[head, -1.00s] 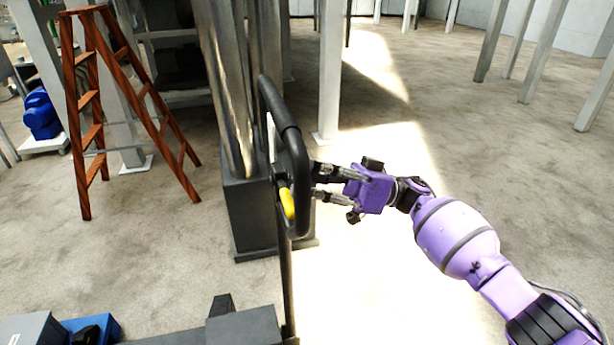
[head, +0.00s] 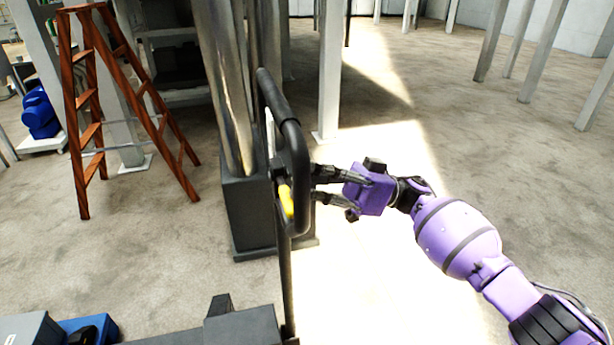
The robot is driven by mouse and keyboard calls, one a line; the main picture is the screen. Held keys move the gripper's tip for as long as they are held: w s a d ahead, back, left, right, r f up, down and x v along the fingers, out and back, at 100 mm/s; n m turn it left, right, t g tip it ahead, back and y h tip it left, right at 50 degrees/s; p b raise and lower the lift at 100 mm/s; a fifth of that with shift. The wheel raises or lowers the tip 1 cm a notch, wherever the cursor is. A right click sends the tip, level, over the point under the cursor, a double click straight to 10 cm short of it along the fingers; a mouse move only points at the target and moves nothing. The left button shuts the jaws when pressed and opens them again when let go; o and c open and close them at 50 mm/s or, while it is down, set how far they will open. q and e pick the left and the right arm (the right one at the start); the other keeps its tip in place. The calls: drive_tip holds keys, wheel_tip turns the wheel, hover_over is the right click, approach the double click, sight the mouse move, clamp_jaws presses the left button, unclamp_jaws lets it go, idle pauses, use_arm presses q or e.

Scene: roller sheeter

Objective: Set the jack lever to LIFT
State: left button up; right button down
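The pallet jack's black loop handle (head: 292,150) stands upright in the middle of the head view. A yellow lever (head: 286,201) shows inside the lower part of the loop, partly hidden by the handle's bar. My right gripper (head: 315,184) comes in from the right. Its two dark fingers are spread apart, one above the other, with the tips at the right side of the loop. Whether the tips touch the handle or reach behind its bar cannot be told. No object shows between the fingers. My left gripper is not in view.
A dark grey block base (head: 250,215) with metal posts stands behind the handle. A wooden stepladder (head: 90,125) is at the left. A white post (head: 330,70) stands farther back. The floor at the right is open and sunlit.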

drive_tip(key=shift+s+d+f, duration=0.1)
drive_tip(key=shift+s+f, duration=0.1)
drive_tip(key=shift+f, duration=0.35)
